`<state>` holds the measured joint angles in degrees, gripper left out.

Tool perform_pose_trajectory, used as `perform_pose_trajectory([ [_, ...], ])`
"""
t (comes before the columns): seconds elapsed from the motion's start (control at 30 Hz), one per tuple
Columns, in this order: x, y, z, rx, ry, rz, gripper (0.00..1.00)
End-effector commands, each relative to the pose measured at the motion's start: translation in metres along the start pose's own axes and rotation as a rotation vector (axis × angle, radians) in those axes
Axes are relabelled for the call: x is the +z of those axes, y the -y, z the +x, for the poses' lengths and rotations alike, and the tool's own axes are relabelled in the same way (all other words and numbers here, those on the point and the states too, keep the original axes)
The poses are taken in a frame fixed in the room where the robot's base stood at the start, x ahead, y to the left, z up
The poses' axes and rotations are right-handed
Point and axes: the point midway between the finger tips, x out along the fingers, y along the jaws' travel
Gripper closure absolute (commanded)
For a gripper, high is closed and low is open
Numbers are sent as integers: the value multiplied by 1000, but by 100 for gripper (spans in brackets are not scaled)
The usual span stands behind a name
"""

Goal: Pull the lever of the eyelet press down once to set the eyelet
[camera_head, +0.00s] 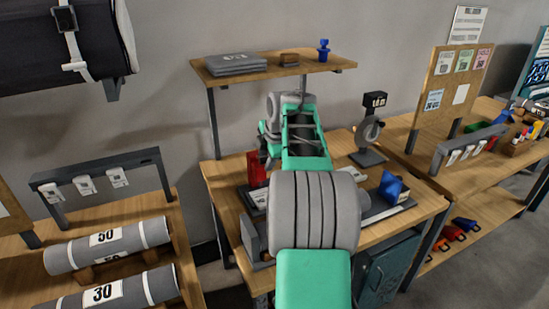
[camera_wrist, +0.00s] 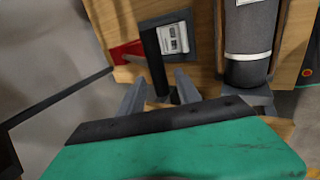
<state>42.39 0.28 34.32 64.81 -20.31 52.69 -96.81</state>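A red upright body (camera_head: 257,169), which looks like the eyelet press, stands on the bench left of my arm in the head view. A dark base with a white label (camera_head: 259,198) is in front of it. In the wrist view, part of the red body (camera_wrist: 126,52) shows at upper left, beside the labelled dark plate (camera_wrist: 172,40). A black bar (camera_wrist: 153,62), probably the lever, crosses in front of the plate. My gripper (camera_wrist: 161,77) is open, its two fingers apart on either side of the bar's lower end. I cannot tell whether they touch it. My arm hides the fingers in the head view.
A grey roll (camera_wrist: 248,45) lies right of the plate in the wrist view. A blue object (camera_head: 392,187) and a grey ring stand (camera_head: 369,135) are on the bench at right. A shelf (camera_head: 300,66) hangs above. Labelled rolls (camera_head: 108,244) lie at left.

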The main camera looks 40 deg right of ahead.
Motion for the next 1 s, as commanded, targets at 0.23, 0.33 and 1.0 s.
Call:
perform_pose_trajectory([
  [0.23, 0, 0, 0, 0, 0, 1, 80],
  [0.33, 0, 0, 0, 0, 0, 1, 88],
  [1.0, 0, 15, 11, -1, 0, 1, 96],
])
